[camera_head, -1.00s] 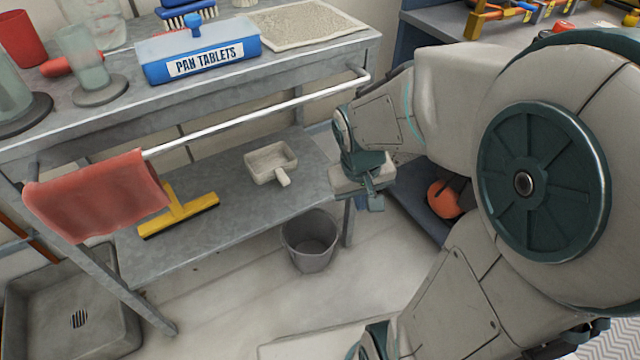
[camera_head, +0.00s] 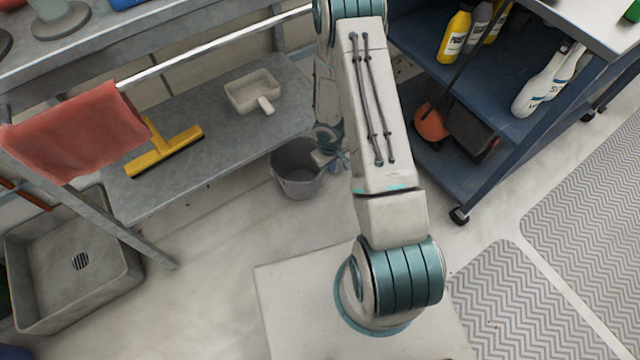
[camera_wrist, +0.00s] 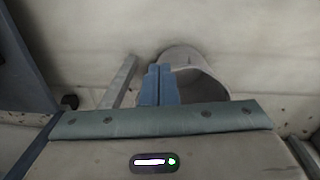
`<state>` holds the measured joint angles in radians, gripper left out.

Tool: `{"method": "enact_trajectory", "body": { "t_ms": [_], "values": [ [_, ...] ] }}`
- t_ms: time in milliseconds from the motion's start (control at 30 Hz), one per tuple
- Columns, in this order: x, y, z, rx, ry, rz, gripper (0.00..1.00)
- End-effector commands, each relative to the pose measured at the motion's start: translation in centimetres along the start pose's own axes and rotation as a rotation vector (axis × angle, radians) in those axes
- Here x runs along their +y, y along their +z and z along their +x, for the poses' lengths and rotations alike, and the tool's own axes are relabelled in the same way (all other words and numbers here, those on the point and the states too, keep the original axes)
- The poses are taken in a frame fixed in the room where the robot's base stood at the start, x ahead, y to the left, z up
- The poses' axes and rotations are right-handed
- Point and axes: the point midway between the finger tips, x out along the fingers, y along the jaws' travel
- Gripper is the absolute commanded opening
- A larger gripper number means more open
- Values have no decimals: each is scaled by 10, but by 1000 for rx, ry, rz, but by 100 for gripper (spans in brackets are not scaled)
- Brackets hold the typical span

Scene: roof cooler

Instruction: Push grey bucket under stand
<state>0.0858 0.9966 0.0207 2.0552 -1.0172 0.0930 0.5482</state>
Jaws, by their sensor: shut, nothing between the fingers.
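The grey bucket (camera_head: 294,178) stands upright on the floor at the front right edge of the metal stand (camera_head: 225,118), close to its right leg. In the wrist view the bucket (camera_wrist: 205,80) shows just beyond my fingers, its near part hidden behind them. My gripper (camera_head: 334,163) is low at the bucket's right side, partly hidden by my arm in the head view. In the wrist view my gripper (camera_wrist: 159,84) has its blue fingers together with nothing between them. I cannot tell whether they touch the bucket.
A red cloth (camera_head: 75,130) hangs on the stand's rail. A yellow squeegee (camera_head: 163,150) and a white dustpan-like scoop (camera_head: 252,92) lie on the lower shelf. A floor basin (camera_head: 75,260) is at left, a blue shelf cart (camera_head: 480,150) at right. Floor in front of the bucket is clear.

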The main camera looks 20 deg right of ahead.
Motion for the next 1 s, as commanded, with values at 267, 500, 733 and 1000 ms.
{"method": "enact_trajectory", "body": {
  "t_ms": [267,500,733,1000],
  "values": [
    [-20,11,44,-7,-72,-34,0],
    [-22,12,66,-8,-75,-37,0],
    [-24,12,99,-8,-74,-36,0],
    [-27,12,132,-7,-74,-36,0]
  ]
}}
